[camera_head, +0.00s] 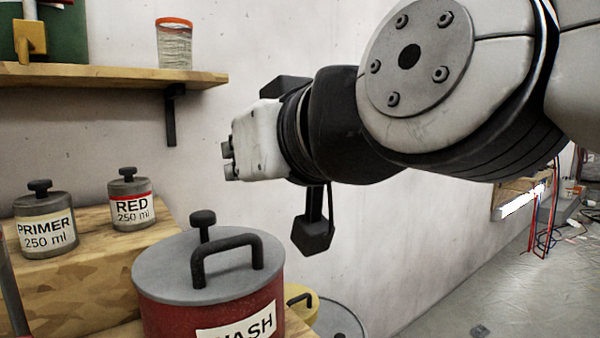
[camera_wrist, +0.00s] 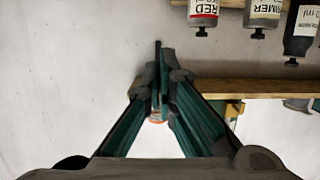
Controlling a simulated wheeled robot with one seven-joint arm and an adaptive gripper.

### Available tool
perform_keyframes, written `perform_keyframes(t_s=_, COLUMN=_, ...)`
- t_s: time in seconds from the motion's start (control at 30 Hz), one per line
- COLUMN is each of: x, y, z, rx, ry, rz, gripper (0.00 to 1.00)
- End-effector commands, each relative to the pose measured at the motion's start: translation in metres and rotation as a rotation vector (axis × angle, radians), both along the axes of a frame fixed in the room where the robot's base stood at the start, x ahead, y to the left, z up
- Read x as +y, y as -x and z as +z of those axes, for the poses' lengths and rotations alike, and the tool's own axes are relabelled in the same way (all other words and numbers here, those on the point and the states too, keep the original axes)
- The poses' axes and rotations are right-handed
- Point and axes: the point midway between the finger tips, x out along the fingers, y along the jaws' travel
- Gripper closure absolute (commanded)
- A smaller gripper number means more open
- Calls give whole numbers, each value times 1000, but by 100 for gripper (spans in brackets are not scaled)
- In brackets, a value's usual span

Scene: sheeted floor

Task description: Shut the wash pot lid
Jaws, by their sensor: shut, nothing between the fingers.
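The wash pot (camera_head: 180,316) is a red pot with a white label, at the bottom of the head view. Its grey lid (camera_head: 165,265) lies flat across the top, and I see no gap at the rim from here. The lid carries a black bar handle (camera_head: 228,243) and a black knob (camera_head: 203,218). My gripper (camera_head: 229,161) is above the pot, well clear of it, pointing left towards the wall and shelf. In the wrist view its fingers (camera_wrist: 160,80) come together, shut and empty. The wash pot does not show in the wrist view.
Primer (camera_head: 45,232) and red (camera_head: 132,203) pots stand on a wooden block (camera_head: 95,270) at left. A shelf (camera_head: 110,76) with a glass jar (camera_head: 175,45) is above. A yellow pot (camera_head: 303,303) is behind the wash pot. Floor at right is fairly open.

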Motion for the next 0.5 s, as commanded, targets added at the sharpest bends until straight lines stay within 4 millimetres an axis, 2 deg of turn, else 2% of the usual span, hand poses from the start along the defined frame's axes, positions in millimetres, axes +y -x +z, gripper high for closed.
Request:
perform_keyframes(t_s=0.03, x=-2, y=2, z=-8, rx=-3, ry=-1, rz=-1, gripper=100)
perform_keyframes(t_s=0.5, x=-19, y=25, z=-51, rx=1, ry=1, rz=0, gripper=100)
